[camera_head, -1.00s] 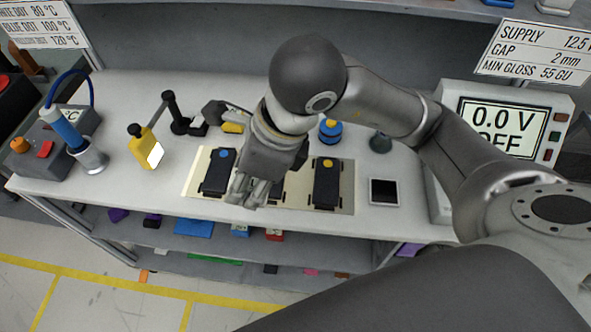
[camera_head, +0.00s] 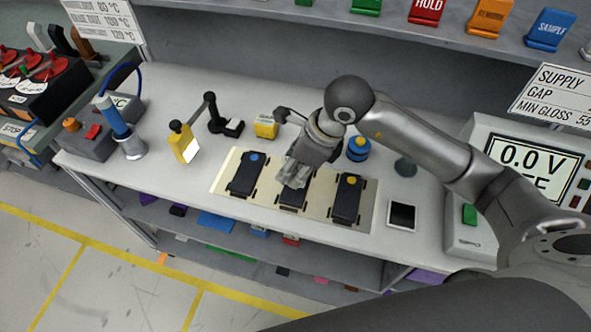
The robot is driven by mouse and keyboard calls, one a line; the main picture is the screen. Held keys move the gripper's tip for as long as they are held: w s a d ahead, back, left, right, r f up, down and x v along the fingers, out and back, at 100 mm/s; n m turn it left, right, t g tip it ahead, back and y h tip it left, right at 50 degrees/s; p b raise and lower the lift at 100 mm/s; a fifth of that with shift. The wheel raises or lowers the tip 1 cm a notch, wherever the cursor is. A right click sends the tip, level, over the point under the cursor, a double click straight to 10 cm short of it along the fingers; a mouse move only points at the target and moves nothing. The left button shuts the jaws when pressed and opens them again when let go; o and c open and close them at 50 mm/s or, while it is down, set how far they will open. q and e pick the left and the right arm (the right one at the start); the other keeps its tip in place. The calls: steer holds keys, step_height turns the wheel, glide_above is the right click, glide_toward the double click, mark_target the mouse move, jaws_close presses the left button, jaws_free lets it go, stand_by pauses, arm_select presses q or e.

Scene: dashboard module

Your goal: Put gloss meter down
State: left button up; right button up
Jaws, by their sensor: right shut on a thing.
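My right gripper (camera_head: 294,179) is over the middle of a pale board (camera_head: 230,168) on the bench. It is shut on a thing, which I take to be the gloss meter. The fingers hide the held thing, so I cannot make out its shape or whether it touches anything. A dark middle module (camera_head: 291,199) shows just below the fingers. A dark module with a blue dot (camera_head: 243,180) lies to its left and one with a yellow dot (camera_head: 346,204) to its right. My left gripper is not in view.
A yellow handheld device (camera_head: 184,143), a black stand (camera_head: 222,122) and a yellow block (camera_head: 266,128) stand left of the arm. A blue round container (camera_head: 358,148) is behind the board. A dark-faced square (camera_head: 402,215) and the supply unit (camera_head: 465,226) are right.

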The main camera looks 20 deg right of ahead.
steer(key=shift+w+d+f, duration=0.15)
steer(key=shift+w+f, duration=0.05)
steer(key=shift+f, duration=0.05)
step_height(320, 180, down, 3)
steer(key=shift+w+d+p, duration=0.15)
steer(key=shift+p, duration=0.8)
steer(key=shift+f, duration=0.3)
steer(key=shift+f, duration=0.1)
steer(key=shift+f+b, duration=0.15)
steer(key=shift+b, duration=0.15)
steer(key=o, duration=1.1)
